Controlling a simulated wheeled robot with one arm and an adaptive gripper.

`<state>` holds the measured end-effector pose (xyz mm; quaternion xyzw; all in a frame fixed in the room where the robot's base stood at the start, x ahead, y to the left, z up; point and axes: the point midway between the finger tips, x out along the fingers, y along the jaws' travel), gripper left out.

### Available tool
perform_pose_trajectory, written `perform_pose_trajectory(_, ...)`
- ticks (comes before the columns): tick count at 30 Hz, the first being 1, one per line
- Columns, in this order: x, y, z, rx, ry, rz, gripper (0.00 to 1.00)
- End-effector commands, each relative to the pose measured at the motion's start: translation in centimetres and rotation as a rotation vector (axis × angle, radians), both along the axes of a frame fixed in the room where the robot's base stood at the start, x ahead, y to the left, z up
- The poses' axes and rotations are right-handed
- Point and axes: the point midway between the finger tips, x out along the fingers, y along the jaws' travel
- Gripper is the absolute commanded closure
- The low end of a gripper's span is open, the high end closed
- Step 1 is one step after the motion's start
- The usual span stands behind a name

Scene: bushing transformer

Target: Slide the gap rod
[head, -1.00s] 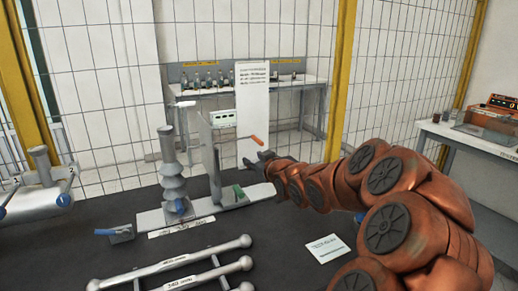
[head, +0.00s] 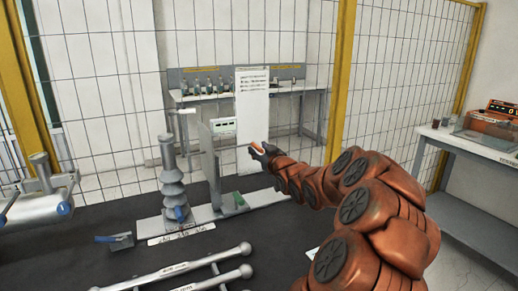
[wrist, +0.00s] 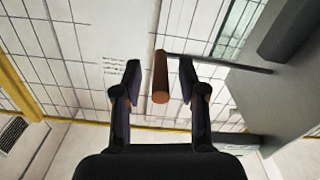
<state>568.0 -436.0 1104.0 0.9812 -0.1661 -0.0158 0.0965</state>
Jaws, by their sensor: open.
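The gap rod has an orange-brown handle (wrist: 160,84), which lies between the two fingers of my gripper (wrist: 160,66) in the wrist view. The fingers are open, with a gap visible on both sides of the handle. A thin dark rod (wrist: 215,62) runs right from near the handle's far end. In the head view, my gripper (head: 262,149) is at the small orange handle, right of the grey upright panel (head: 210,165). The grey ribbed bushing post (head: 172,185) stands left of the panel on a pale base. The panel hides part of the rod.
Metal bars (head: 185,272) with ball ends lie at the front of the dark table (head: 120,205). A small blue-handled piece (head: 120,240) lies to their left. A wire fence (head: 110,90) with yellow posts stands behind. A bench (head: 470,145) is at right.

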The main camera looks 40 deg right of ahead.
Motion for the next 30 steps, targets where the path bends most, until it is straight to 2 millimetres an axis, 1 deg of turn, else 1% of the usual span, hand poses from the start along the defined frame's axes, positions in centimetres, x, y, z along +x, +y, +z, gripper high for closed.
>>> perform_pose_trajectory(3, 0.43, -0.11, -0.05, 0.001, 0.001, 0.001, 0.59)
perform_pose_trajectory(11, 0.51, -0.15, -0.08, 0.000, 0.001, 0.000, 0.59)
perform_pose_trajectory(14, 0.51, -0.16, -0.07, 0.000, 0.001, 0.000, 0.67)
perform_pose_trajectory(23, 0.49, -0.17, -0.08, 0.000, 0.001, 0.000, 0.98)
perform_pose_trajectory(24, 0.50, -0.16, -0.08, 0.000, 0.001, 0.000, 1.00)
perform_pose_trajectory(30, 0.50, -0.16, -0.08, 0.000, 0.001, 0.000, 1.00)
